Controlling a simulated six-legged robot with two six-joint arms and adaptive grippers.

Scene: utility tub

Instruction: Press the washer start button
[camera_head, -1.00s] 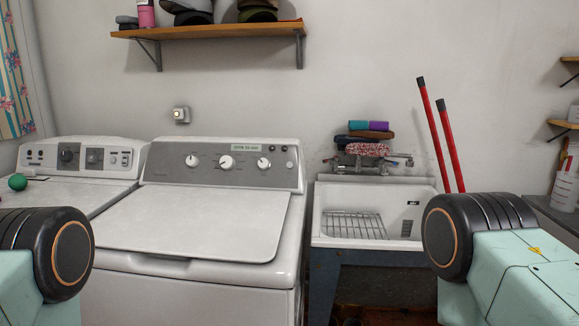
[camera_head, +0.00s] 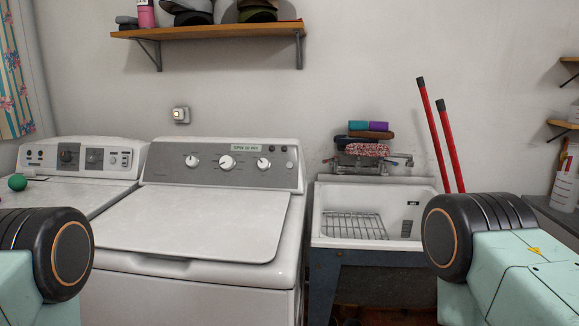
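A white top-loading washer (camera_head: 190,222) stands in front of me, left of centre, with its lid down. Small round buttons (camera_head: 284,149) sit at the panel's upper right; which one is the start button is too small to tell. A second white machine (camera_head: 82,170) with dark knobs stands to its left. Only parts of my two arms show, at the lower left and lower right, both apart from the washer. Neither gripper is in view.
A utility tub (camera_head: 330,238) with a wire rack stands right of the washer. Two red-handled tools (camera_head: 434,135) lean on the wall behind it. A wooden shelf (camera_head: 215,31) hangs above the washer. A green ball (camera_head: 17,182) lies on the left machine.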

